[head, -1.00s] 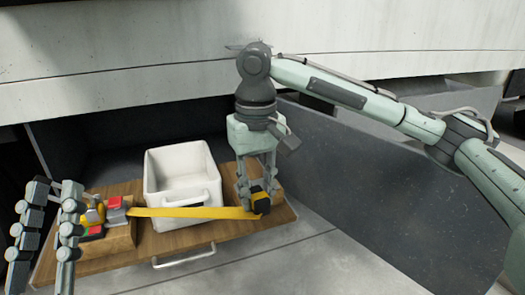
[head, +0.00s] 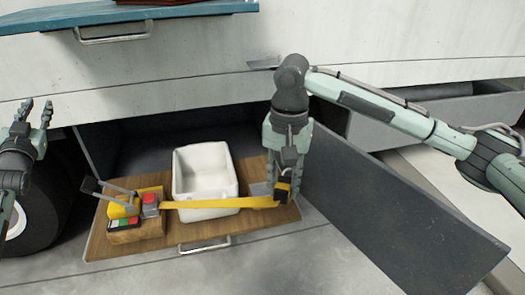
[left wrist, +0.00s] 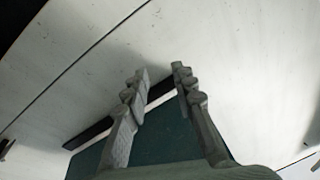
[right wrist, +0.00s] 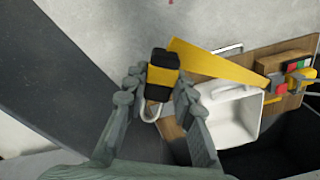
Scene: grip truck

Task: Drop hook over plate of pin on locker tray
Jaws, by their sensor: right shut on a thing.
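The hook (right wrist: 150,110) is a bent metal piece on a black and yellow block (right wrist: 163,75) at the end of a yellow strap (right wrist: 215,62). My right gripper (right wrist: 153,90) is shut on this hook end, over the right part of the wooden locker tray (head: 165,246). It also shows in the head view (head: 283,187), where it hides most of the hook. A small grey plate (head: 259,188) shows just left of this gripper; its pin cannot be made out. My left gripper (head: 33,118) is open and empty, far left of the tray. Its spread fingers show in the left wrist view (left wrist: 158,95).
A white bin (head: 205,208) stands mid-tray, with the strap running across its front. A wooden block (head: 135,231) with the strap's ratchet and coloured buttons is on the left. A dark open door panel (head: 400,215) stands right of the tray. A blue shelf (head: 130,15) is above.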

